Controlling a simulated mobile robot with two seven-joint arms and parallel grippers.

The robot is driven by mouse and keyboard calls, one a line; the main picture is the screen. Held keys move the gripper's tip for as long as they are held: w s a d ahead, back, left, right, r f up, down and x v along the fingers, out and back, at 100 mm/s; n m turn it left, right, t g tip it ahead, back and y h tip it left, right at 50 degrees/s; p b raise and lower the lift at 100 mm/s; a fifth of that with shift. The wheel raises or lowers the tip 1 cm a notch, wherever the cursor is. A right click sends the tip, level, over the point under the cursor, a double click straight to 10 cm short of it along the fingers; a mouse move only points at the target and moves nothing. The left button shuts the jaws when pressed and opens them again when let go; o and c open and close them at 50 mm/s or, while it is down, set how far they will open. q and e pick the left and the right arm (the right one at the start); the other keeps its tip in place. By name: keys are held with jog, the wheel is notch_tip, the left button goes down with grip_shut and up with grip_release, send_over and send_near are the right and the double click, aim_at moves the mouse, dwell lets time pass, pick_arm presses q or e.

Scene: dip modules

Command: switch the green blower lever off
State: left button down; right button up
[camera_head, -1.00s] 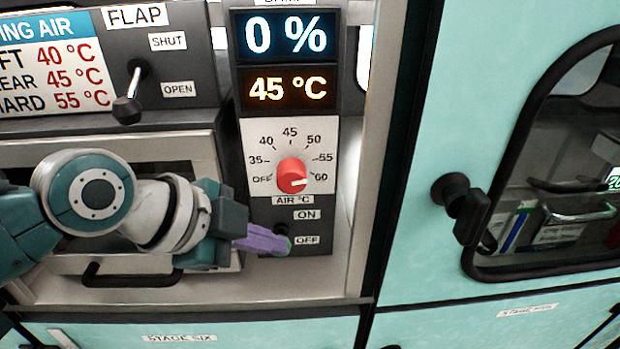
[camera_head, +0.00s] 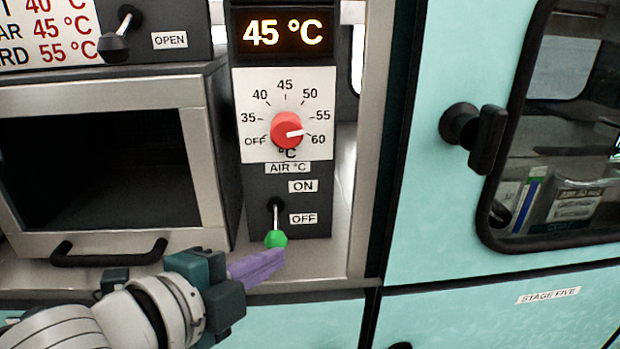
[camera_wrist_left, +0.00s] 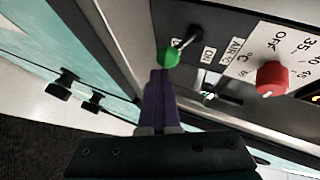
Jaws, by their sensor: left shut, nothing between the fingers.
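The green blower lever (camera_head: 275,238) is on the dark panel below the red dial, beside the ON and OFF labels. Its stem hangs from a pivot and its green knob points down, at or a little below the OFF label. My left gripper (camera_head: 280,258) is shut and empty, its purple fingers just below the green knob. In the left wrist view the purple fingertips (camera_wrist_left: 160,78) are right at the green knob (camera_wrist_left: 168,57); whether they touch it I cannot tell. My right gripper is not in view.
The red dial (camera_head: 287,130) points near 60, above the lever. A dark oven-like opening (camera_head: 95,165) with a handle (camera_head: 108,252) is to the left. A black latch (camera_head: 475,135) sticks out from the teal door at the right.

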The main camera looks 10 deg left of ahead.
pick_arm(q)
jog(key=shift+f, duration=0.3)
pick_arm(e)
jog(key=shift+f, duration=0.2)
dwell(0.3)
